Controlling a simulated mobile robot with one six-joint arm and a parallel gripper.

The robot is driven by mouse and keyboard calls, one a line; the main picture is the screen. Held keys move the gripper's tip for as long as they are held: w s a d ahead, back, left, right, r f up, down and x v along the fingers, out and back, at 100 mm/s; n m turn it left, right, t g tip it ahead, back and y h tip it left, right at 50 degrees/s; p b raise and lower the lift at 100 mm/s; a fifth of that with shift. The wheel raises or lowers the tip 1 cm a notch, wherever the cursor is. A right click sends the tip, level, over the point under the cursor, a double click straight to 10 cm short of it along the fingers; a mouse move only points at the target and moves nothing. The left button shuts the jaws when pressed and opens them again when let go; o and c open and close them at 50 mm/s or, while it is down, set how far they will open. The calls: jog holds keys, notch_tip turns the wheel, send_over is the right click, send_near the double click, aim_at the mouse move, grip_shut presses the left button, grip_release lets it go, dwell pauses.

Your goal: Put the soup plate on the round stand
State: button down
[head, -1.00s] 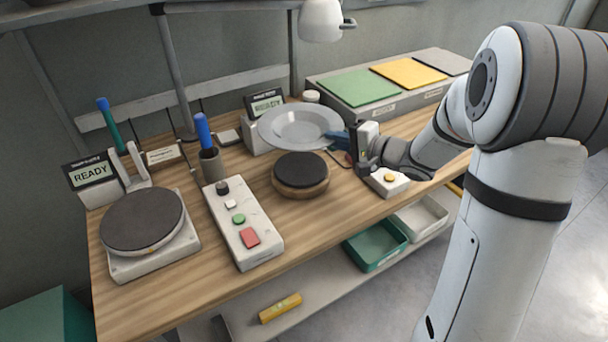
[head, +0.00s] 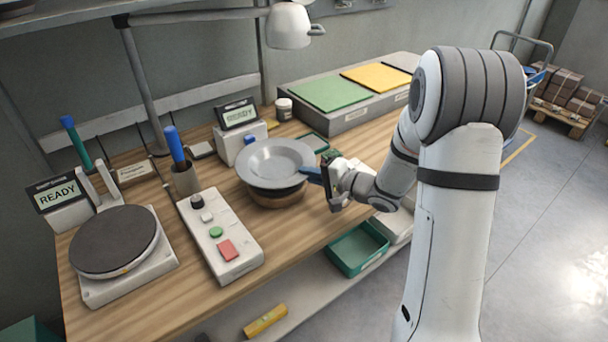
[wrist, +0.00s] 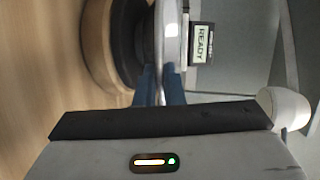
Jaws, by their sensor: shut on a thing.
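The grey soup plate (head: 272,160) is level over the round stand (head: 278,198), which has a wooden side and a dark top. The plate hides most of the stand's top in the head view. My gripper (head: 313,174) is shut on the plate's right rim with its blue fingers. In the wrist view the plate (wrist: 172,40) shows edge-on, very close to the stand's dark top (wrist: 127,40). I cannot tell whether plate and stand touch.
A control box (head: 222,240) with buttons and a hot-plate-like device (head: 115,242) stand to the left. A READY display (head: 238,115) and a small jar (head: 284,108) are behind the plate. A long grey block (head: 350,115) with coloured pads is at the back right.

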jog(key=c, duration=1.5)
grip_release()
jog(key=shift+f, duration=0.1)
jog(key=shift+c, duration=0.2)
